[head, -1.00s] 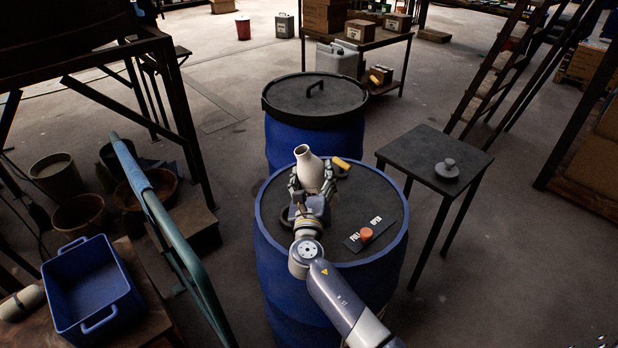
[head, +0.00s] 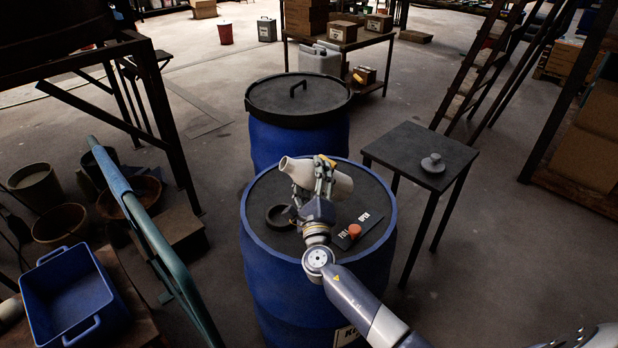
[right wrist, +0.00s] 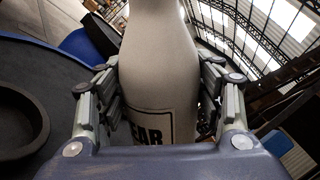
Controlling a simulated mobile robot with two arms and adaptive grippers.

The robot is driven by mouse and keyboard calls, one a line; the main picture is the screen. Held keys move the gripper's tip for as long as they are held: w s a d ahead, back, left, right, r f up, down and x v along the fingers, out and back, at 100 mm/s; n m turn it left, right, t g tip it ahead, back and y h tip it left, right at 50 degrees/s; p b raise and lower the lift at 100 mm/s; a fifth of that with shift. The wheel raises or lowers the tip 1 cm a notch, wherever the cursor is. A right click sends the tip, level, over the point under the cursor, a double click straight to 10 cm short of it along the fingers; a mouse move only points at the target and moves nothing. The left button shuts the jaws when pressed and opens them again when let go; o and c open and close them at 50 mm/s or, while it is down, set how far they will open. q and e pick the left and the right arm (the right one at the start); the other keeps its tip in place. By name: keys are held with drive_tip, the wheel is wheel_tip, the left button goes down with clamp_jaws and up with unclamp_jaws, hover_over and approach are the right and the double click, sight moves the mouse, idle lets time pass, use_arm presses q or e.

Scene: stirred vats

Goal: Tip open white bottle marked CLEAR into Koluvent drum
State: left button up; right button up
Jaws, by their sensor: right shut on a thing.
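The white bottle (head: 338,183) is in my right gripper (head: 322,180), whose fingers are closed around its body. It is tipped far over, nearly on its side, with its open mouth to the left, above the drum top. In the right wrist view the bottle (right wrist: 160,60) fills the middle between the fingers (right wrist: 160,100), and part of its label reads "EAR". The blue drum (head: 270,265) stands below, its label mostly hidden by my arm. A dark raised ring (head: 281,216) sits on its top, left of the gripper. No stream of liquid shows. My left gripper is not in view.
An orange knob (head: 354,230) sits on a plate marked FILL and OPEN (head: 369,224). A yellow thing is partly hidden behind the gripper. A second lidded drum (head: 300,140) stands behind. A small dark table (head: 400,150) with a grey stopper-like piece (head: 432,163) is right. A green rail (head: 150,230) runs left.

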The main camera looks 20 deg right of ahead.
drive_tip(key=shift+d+f+n, duration=0.1)
drive_tip(key=shift+f+n, duration=0.1)
drive_tip(key=shift+n, duration=0.2)
drive_tip(key=shift+d+f+n+t+y+b, duration=0.1)
drive_tip(key=shift+f+n+t+y+b, duration=0.25)
drive_tip(key=shift+n, duration=0.55)
drive_tip(key=shift+d+f+n+t+y+p, duration=0.1)
drive_tip(key=shift+f+n+y, duration=0.15)
drive_tip(key=shift+f+n, duration=0.5)
drive_tip(key=shift+f+n+y, duration=0.4)
drive_tip(key=shift+f+n, duration=0.05)
drive_tip(key=shift+n, duration=0.7)
drive_tip(key=shift+a+f+n+t+y+b, duration=0.2)
drive_tip(key=shift+f+n, duration=0.25)
drive_tip(key=shift+n, duration=0.3)
drive_tip(key=shift+d+f+n+t+y+b, duration=0.15)
drive_tip(key=shift+f+n+y, duration=0.2)
drive_tip(key=shift+n, duration=0.4)
drive_tip(key=shift+a+r+n+y+p, duration=0.25)
drive_tip(key=shift+r+n+p, duration=0.2)
drive_tip(key=shift+n+p, duration=0.35)
drive_tip(key=shift+a+r+n+y+p, duration=0.2)
drive_tip(key=shift+r+n+p, duration=0.2)
drive_tip(key=shift+n+p, duration=0.35)
drive_tip(key=shift+w+a+r+n+y+p, duration=0.1)
drive_tip(key=shift+a+r+n+y+p, duration=0.2)
drive_tip(key=shift+n+p, duration=0.4)
drive_tip(key=shift+a+r+n+y+p, duration=0.15)
drive_tip(key=shift+r+n+y+p, duration=0.15)
drive_tip(key=shift+n+p, duration=0.4)
